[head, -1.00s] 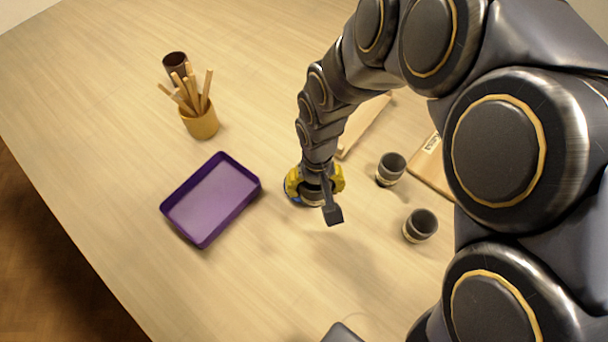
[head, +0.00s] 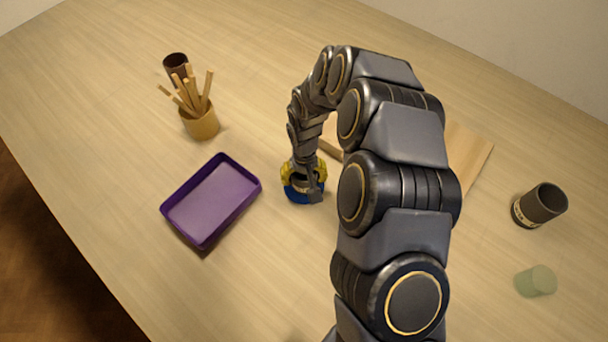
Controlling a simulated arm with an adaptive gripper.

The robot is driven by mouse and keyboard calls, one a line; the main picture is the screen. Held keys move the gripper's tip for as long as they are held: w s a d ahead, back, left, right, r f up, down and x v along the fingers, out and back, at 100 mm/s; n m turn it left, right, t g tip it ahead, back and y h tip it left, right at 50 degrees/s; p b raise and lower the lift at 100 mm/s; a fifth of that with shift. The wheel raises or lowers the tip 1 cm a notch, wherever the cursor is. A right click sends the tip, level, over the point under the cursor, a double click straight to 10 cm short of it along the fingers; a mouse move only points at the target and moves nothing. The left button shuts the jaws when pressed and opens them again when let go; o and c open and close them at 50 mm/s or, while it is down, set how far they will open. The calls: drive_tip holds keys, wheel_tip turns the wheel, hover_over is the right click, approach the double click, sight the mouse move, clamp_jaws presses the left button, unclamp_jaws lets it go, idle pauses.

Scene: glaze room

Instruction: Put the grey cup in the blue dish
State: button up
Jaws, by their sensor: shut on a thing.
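My gripper (head: 303,176), with yellow fingers, is near the middle of the head view. It is shut on a small grey cup (head: 300,183), mostly covered by the fingers and wrist. The blue dish (head: 302,197) shows directly below the cup, with part of its rim hidden by my gripper. The cup is in or just above the dish; I cannot tell whether it touches the bottom.
A purple tray (head: 252,190) lies left of my gripper. A tan pot (head: 202,126) of sticks and a brown cup (head: 175,62) stand behind. A wooden board (head: 470,150), a dark cup (head: 541,204) and a pale green cup (head: 536,281) are at right.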

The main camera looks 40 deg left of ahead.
drive_tip(key=o, duration=1.2)
drive_tip(key=shift+f, duration=0.1)
wheel_tip(320, 180, up, 12)
drive_tip(key=shift+r, duration=0.15)
